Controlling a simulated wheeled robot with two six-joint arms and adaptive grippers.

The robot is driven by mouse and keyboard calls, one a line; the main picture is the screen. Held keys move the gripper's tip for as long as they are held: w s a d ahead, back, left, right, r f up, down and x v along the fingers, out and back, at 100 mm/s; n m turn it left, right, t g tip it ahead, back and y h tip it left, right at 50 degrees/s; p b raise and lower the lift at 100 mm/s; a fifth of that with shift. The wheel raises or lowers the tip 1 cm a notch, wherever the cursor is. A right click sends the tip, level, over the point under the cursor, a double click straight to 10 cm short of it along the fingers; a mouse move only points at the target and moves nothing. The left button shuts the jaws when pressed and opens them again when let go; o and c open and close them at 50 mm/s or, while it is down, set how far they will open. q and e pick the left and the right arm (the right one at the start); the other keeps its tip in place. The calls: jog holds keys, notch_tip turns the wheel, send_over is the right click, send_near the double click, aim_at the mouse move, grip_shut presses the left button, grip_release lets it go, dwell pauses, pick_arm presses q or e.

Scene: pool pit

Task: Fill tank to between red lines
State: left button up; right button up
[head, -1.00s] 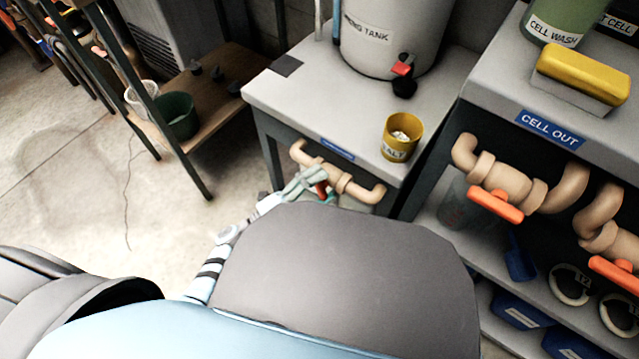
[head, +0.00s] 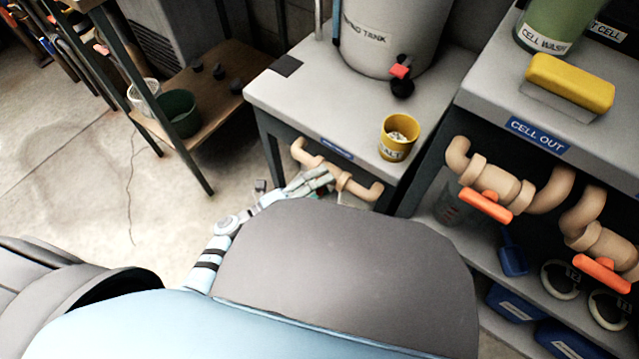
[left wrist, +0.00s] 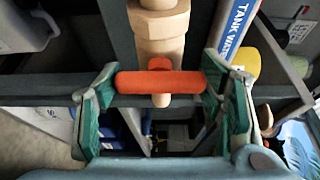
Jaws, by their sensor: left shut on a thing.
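A pale tank (head: 385,45) with a partly cut-off label ending in "TANK" stands on a grey table. It has a small tap with a red handle (head: 399,71); no red lines or liquid level show. Under the table edge runs a tan pipe (head: 357,190), also in the left wrist view (left wrist: 158,40). My left gripper (head: 325,178) is at this pipe. In the left wrist view its green-padded fingers (left wrist: 160,88) are shut on the two ends of an orange-red valve handle (left wrist: 158,82). The handle is hidden in the head view. My right gripper is not in view.
A yellow salt pot (head: 398,138) stands on the table (head: 300,105). At right, a grey bench (head: 490,80) labelled CELL OUT has tan pipes with orange handles (head: 485,205). A yellow sponge-like block (head: 570,82) lies on it. A wooden shelf (head: 215,110) stands left; open floor lies below.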

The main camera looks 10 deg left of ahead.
pick_arm(q)
jog(key=o, duration=1.2)
jog(key=shift+c, duration=0.2)
jog(key=v, duration=1.2)
jog(key=shift+r, duration=0.1)
